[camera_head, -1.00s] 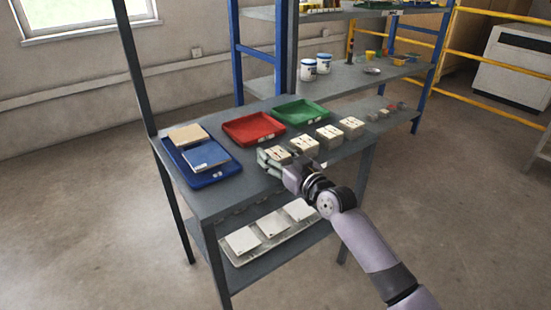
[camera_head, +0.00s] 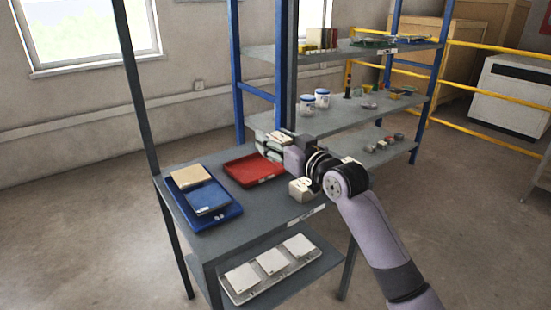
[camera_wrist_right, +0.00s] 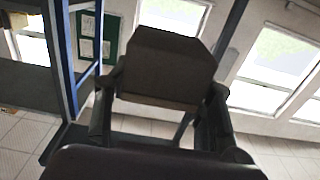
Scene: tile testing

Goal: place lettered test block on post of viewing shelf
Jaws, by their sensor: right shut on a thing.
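My right gripper (camera_head: 270,146) is raised above the table, over the back edge of the red tray. It is shut on a block; the wrist view shows this grey-brown block (camera_wrist_right: 165,68) between the two fingers (camera_wrist_right: 160,110). The letter on the held block cannot be read. Another pale test block (camera_head: 300,190) sits on the table just below my wrist, and part of one more shows behind my arm. The shelf unit with blue uprights (camera_head: 240,75) stands behind the table. I cannot make out a post on it. My left gripper is not in view.
The grey table (camera_head: 255,215) holds a blue tray (camera_head: 220,216) with two tiles and a red tray (camera_head: 240,173). White tiles lie on the lower shelf (camera_head: 312,259). Jars (camera_head: 322,98) and small items stand on the back shelves. Yellow rails (camera_head: 485,99) run at the right.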

